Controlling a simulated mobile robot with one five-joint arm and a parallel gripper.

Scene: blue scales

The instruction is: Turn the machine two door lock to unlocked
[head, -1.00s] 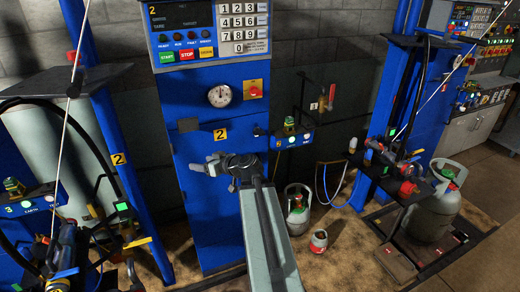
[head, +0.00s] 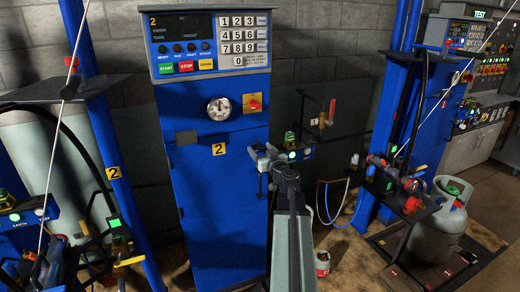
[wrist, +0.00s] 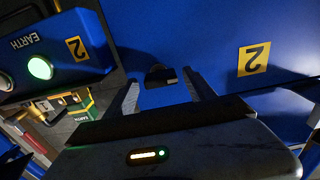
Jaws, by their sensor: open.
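Machine two's blue door (head: 218,200) is shut in the head view and bears a yellow "2" label (head: 218,149). In the wrist view a small dark fitting, seemingly the door lock (wrist: 160,75), sticks out of the blue panel. I cannot tell its setting. My gripper (wrist: 162,90) is open, its two fingers on either side of the dark fitting in the picture. Contact is not clear. In the head view my gripper (head: 262,155) is at the door's right edge, and the arm and gripper hide the lock.
A blue box with a green light (head: 292,155) is just right of my gripper; it also shows close by in the wrist view (wrist: 39,68). Blue posts and a grey gas cylinder (head: 440,215) stand at the right. A dial and red switch (head: 253,103) are above the door.

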